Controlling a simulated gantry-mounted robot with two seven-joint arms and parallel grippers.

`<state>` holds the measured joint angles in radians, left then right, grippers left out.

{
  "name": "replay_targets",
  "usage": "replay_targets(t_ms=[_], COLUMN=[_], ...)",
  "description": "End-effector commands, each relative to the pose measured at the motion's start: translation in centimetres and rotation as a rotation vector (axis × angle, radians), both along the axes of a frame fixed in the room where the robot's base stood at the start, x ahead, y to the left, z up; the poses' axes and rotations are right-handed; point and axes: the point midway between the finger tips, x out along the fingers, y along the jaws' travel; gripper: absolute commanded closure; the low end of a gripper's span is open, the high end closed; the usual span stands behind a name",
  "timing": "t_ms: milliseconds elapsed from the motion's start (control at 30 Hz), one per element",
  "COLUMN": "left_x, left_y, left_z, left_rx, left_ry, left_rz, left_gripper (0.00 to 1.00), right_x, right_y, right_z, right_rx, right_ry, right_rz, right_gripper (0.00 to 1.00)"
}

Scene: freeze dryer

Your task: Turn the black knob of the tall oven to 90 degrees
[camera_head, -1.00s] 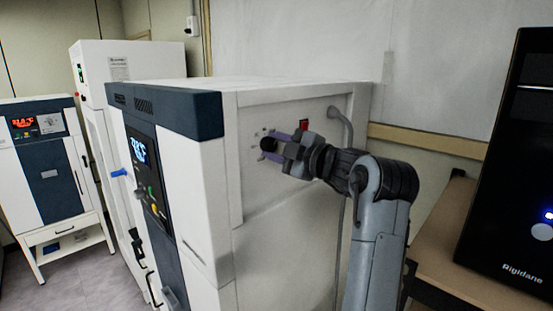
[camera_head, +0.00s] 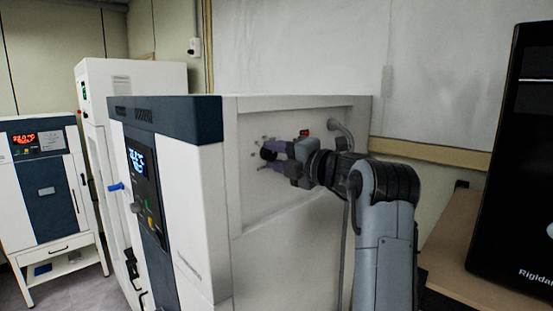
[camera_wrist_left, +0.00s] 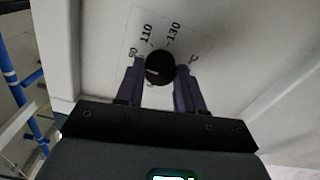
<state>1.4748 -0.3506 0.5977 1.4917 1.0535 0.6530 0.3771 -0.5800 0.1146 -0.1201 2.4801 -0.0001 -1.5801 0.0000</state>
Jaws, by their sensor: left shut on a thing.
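The tall oven (camera_head: 290,235) is a white cabinet with a dark blue front edge, seen from its side in the head view. Its black knob (camera_head: 268,153) is on the recessed side panel. In the left wrist view the round knob (camera_wrist_left: 159,67) has a light mark at its left side. The dial around it reads 90, 110, 130 and °C; some lower print is hidden. My left gripper (camera_head: 273,155) has its purple fingers on either side of the knob, shut on it; it also shows in the left wrist view (camera_wrist_left: 160,72). My right gripper is out of view.
A red switch (camera_head: 304,133) and a grey pipe (camera_head: 341,132) are near my left gripper on the panel. A brown bench (camera_head: 480,250) with a black computer case (camera_head: 515,170) stands at the right. A smaller oven (camera_head: 50,185) stands at the far left.

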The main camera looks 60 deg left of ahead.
Motion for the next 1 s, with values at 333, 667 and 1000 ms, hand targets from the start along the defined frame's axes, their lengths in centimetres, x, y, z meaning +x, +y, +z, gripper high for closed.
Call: replay_targets(t_ms=[333, 667, 1000], left_x=[-0.05, -0.04, 0.10], left_y=[-0.07, -0.04, -0.31], left_z=[0.13, 0.08, -0.03], left_rx=[0.005, 0.005, 0.004], left_ry=[-0.016, -0.014, -0.013], left_rz=[0.001, 0.000, -0.001], left_gripper=[0.93, 0.37, 0.37], right_x=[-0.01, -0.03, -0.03], right_y=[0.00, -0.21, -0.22], right_z=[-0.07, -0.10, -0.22], right_rx=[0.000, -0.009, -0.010], right_ry=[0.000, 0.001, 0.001], right_rz=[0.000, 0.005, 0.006], right_gripper=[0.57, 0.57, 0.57])
